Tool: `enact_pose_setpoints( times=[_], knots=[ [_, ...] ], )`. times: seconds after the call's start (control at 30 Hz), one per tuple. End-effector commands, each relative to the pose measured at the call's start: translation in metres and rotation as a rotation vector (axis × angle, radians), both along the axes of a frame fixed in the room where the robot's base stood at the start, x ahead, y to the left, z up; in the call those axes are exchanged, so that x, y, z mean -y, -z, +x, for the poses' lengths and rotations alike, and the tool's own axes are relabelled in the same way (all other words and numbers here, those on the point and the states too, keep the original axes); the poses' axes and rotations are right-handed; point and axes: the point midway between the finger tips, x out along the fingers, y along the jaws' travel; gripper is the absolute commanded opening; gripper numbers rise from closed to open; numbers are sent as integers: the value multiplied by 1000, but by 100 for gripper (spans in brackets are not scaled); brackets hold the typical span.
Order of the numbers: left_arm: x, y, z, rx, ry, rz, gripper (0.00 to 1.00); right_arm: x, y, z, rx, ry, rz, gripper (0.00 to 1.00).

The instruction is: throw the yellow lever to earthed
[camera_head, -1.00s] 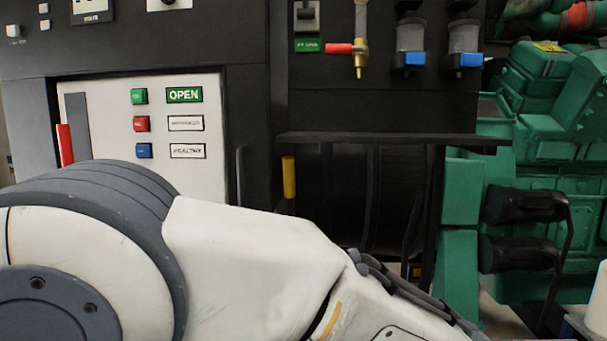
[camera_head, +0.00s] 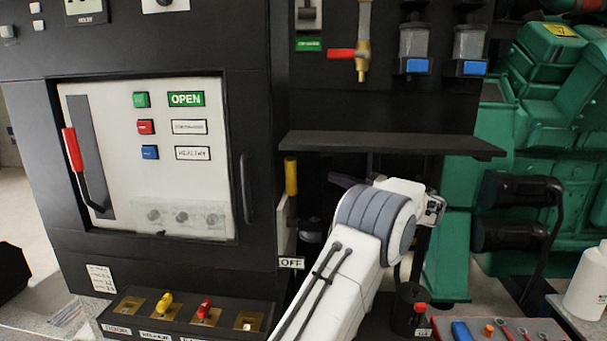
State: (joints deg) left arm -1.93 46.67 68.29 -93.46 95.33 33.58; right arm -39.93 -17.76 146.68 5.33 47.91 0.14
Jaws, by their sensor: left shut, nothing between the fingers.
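The yellow lever (camera_head: 291,176) stands upright in a dark recess to the right of the breaker panel, under the black shelf. A small OFF label (camera_head: 290,263) sits below it; I see no earthed label that I can read. My left arm comes up from the bottom middle and bends at its grey wrist joint. My left gripper (camera_head: 338,180) is mostly hidden behind its white wrist; a dark finger tip shows to the right of the lever, apart from it. It looks shut and empty. My right gripper is not in view.
The black shelf (camera_head: 390,143) juts out above the lever and my wrist. A red-handled lever (camera_head: 73,150) is on the white panel (camera_head: 110,200). A key box (camera_head: 190,318) is at lower left. A red tool tray (camera_head: 450,328) and green engine (camera_head: 450,260) are to the right.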

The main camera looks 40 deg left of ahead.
Motion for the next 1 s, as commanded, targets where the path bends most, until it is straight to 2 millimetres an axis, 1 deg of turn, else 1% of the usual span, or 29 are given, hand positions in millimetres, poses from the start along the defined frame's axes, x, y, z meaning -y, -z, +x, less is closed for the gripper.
enact_pose_setpoints(
  times=[0.17, 0.27, 0.37, 0.73, 0.8, 1.0],
  knots=[
    [-1, -1, 0, -1, 1, -2, 0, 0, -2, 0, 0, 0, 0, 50],
    [-10, -3, -1, -2, -2, -2, 0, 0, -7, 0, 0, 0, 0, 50],
    [-25, -6, -1, -4, -2, -3, 0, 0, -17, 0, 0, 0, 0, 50],
    [-105, -15, -4, -5, -3, -5, 0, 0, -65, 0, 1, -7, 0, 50],
    [-96, -11, -12, -6, 2, -5, 0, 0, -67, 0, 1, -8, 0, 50],
    [-90, -6, -30, -5, 1, -5, 0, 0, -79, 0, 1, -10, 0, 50]
  ],
)
